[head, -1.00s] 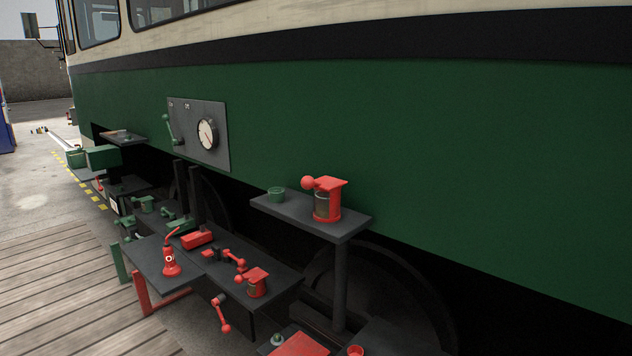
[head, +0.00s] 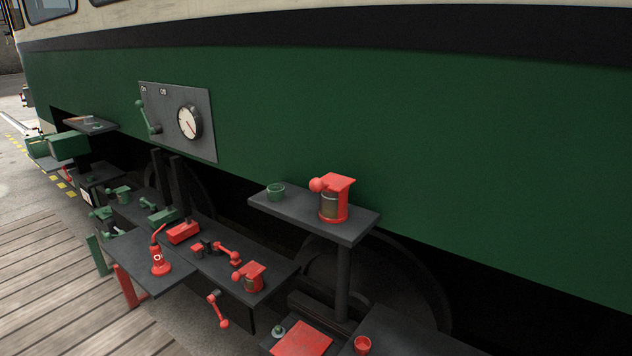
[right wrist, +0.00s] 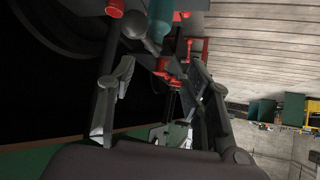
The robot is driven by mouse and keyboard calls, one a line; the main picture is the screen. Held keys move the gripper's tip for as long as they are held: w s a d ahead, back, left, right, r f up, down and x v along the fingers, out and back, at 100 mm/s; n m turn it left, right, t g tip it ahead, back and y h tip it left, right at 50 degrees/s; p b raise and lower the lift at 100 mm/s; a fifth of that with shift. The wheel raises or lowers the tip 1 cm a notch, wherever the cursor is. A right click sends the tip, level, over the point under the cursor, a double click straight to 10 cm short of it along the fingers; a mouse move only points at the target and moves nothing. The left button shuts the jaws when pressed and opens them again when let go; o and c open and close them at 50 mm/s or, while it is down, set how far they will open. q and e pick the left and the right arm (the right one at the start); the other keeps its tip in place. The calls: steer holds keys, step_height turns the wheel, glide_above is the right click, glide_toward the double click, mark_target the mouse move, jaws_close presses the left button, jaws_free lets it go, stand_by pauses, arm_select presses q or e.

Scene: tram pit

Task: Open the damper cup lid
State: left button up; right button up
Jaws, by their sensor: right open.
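In the head view, a red cup with a glass body, a flat red lid and a round red knob (head: 334,199) stands on the raised dark shelf (head: 355,231). Its lid looks shut. A similar smaller red cup with a knob (head: 252,276) stands on the lower bench. I cannot tell from looks alone which is the damper cup. Neither gripper shows in the head view. In the right wrist view my right gripper (right wrist: 160,90) is open, its fingers apart. Blurred red parts (right wrist: 185,65) and a teal cylinder (right wrist: 160,18) lie beyond it. My left gripper is in neither view.
A gauge panel (head: 178,121) is on the green tram side. Plank flooring (head: 50,290) at left is clear.

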steer(key=w+a+r+n+t+y, duration=0.1)
steer(key=w+a+r+n+y, duration=0.1)
steer(key=w+r, duration=0.35)
steer(key=n+t+y, duration=0.3)
steer(key=y, duration=0.3)
glide_toward(322, 188)
steer(key=p+x, duration=0.5)
steer(key=x, duration=0.6)
steer(key=shift+w+a+p, duration=0.25)
steer(key=shift+p, duration=0.05)
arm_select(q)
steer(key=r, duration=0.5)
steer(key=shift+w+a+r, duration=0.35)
arm_select(e)
steer(key=shift+c, duration=0.2)
jaws_close()
